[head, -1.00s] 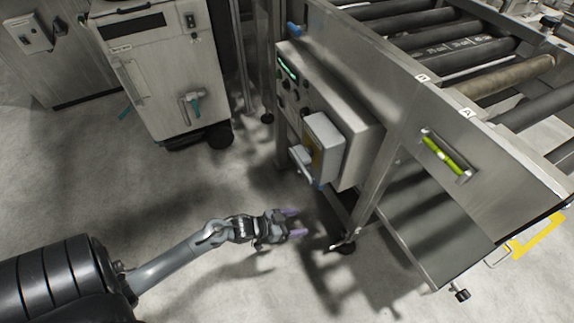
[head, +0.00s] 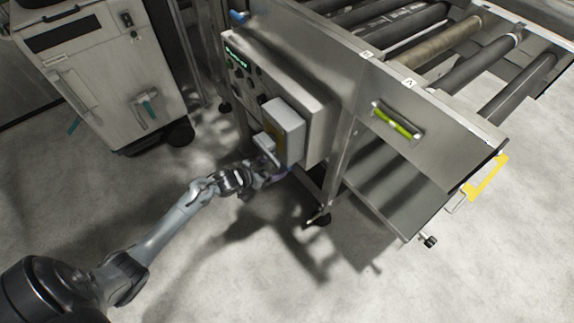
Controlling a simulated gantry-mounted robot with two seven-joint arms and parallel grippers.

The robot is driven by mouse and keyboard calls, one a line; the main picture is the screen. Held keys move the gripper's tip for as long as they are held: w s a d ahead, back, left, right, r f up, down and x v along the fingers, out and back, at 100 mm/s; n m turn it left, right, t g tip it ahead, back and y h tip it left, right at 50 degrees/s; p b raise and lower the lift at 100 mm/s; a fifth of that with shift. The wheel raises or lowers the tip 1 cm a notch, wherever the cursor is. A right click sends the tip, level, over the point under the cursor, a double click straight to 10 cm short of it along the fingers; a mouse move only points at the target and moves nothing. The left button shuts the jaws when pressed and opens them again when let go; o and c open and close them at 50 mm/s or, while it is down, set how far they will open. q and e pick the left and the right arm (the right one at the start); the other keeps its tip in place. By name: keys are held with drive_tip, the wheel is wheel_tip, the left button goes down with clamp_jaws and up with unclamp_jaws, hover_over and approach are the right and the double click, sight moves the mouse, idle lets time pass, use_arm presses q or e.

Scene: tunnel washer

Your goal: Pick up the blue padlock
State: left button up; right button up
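A small blue thing, probably the blue padlock (head: 289,168), shows at the lower edge of the grey box on the control panel. It is too small and too close to my gripper to make out its shape. My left gripper (head: 275,175) reaches in from the lower left, with its lilac fingertips just below the box, beside the blue thing. I cannot tell whether they touch it or how far apart they are. My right gripper is out of view.
The control panel (head: 315,125) with its protruding grey box (head: 286,122) hangs on the steel frame of the roller conveyor (head: 430,55). A frame leg (head: 335,170) stands right of my gripper. A white cabinet (head: 85,65) stands at the left. The floor in front is clear.

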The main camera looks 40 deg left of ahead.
use_arm(q)
drive_tip(key=b+x, duration=0.1)
drive_tip(key=x, duration=0.1)
drive_tip(key=b+x, duration=0.2)
drive_tip(key=shift+w+d+f+b, duration=0.15)
drive_tip(key=shift+w+f+b, duration=0.15)
drive_tip(key=shift+f, duration=0.1)
drive_tip(key=shift+s, duration=0.15)
drive_tip(key=shift+c, duration=1)
drive_tip(key=c, duration=1)
